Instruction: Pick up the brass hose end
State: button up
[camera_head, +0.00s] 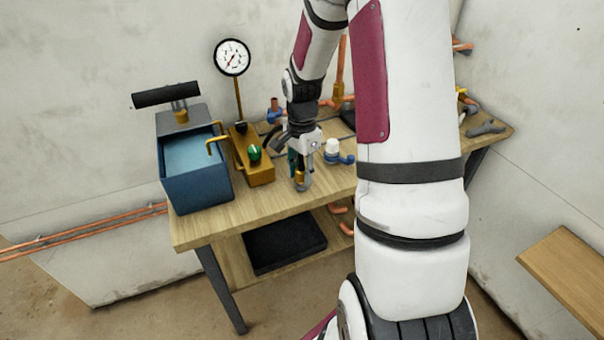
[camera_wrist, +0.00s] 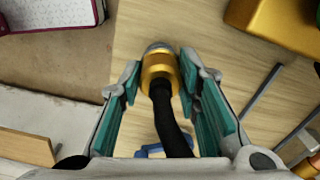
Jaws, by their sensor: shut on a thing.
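The brass hose end (camera_wrist: 158,70) is a gold-coloured fitting with a grey metal tip and a black hose (camera_wrist: 172,125) running from it. In the wrist view it sits between the teal-padded fingers of my gripper (camera_wrist: 160,75), which is shut on it. In the head view my gripper (camera_head: 302,183) points down near the front edge of the workbench, with a bit of the brass hose end (camera_head: 300,178) showing between the fingers. I cannot tell whether its tip touches the bench top.
The wooden workbench (camera_head: 200,232) carries a blue water-filled tank (camera_head: 195,190) with a black handle, a brass block (camera_head: 252,170) with a green knob, and a pressure gauge (camera_head: 232,57). A blue valve with a white cap (camera_head: 332,147) stands right of my gripper. Wrenches (camera_head: 487,128) lie far right.

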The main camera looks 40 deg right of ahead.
aim_at(304, 166)
notch_tip(304, 166, up, 2)
jog(key=shift+w+r, duration=0.1)
jog(key=shift+r, duration=0.15)
jog(key=shift+s+a+r, duration=0.15)
jog(key=shift+s+a, duration=0.05)
jog(key=shift+s, duration=0.5)
jog(key=s+a+r, duration=0.1)
jog(key=s+a, duration=0.3)
jog(key=s, duration=1)
jog(key=shift+s+r+p, duration=0.1)
jog(key=shift+r+p, duration=2)
jog(key=shift+r, duration=0.55)
